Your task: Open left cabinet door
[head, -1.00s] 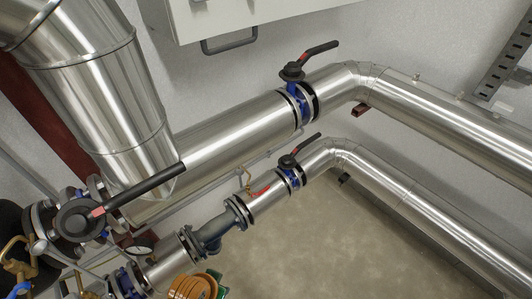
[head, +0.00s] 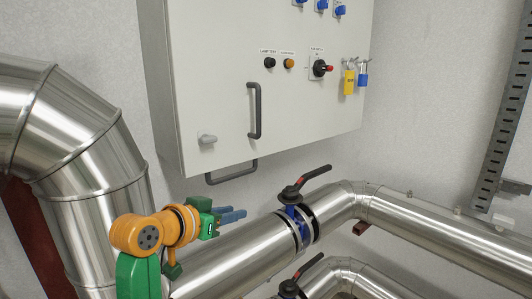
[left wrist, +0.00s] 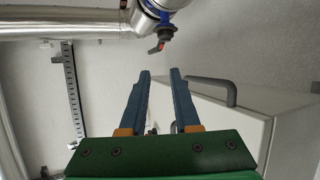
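The light grey cabinet (head: 225,95) fills the upper middle of the head view; its front looks closed. My left gripper (head: 243,212), with blue fingers on an orange and green arm, is below the cabinet, in front of the large pipe, apart from the handle. In the left wrist view its two fingers (left wrist: 159,76) are spread with nothing between them. The cabinet (left wrist: 240,105) and a dark handle (left wrist: 215,84) show there, right of the fingers. My right gripper is not in view.
A second dark handle (head: 231,173) juts out under the cabinet. A steel pipe (head: 235,255) with a black-levered valve (head: 292,192) runs below. Yellow (head: 349,82) and blue (head: 363,75) tags hang at the front's right. The space before the cabinet front is clear.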

